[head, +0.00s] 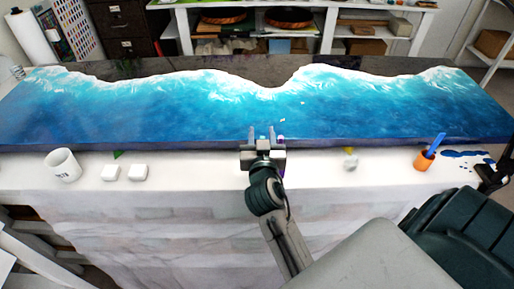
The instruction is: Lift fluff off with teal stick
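A long slab with blue resin waves (200,110) lies across the table. Small pale specks, possibly the fluff (282,120), show on its blue surface beyond my gripper. My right gripper (261,133) is at the slab's front edge, with its two fingers apart and nothing clearly between them. A small purple-and-white item (281,140) shows just right of it, partly hidden. I cannot make out a teal stick for certain; a blue stick (435,143) stands tilted in an orange cup (424,160) at the right. My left gripper is not in view.
A white mug (62,165), two white blocks (110,172) and a green scrap (118,154) are at the front left. A small pale-and-yellow item (350,158) stands right of my gripper. The cloth between these is clear.

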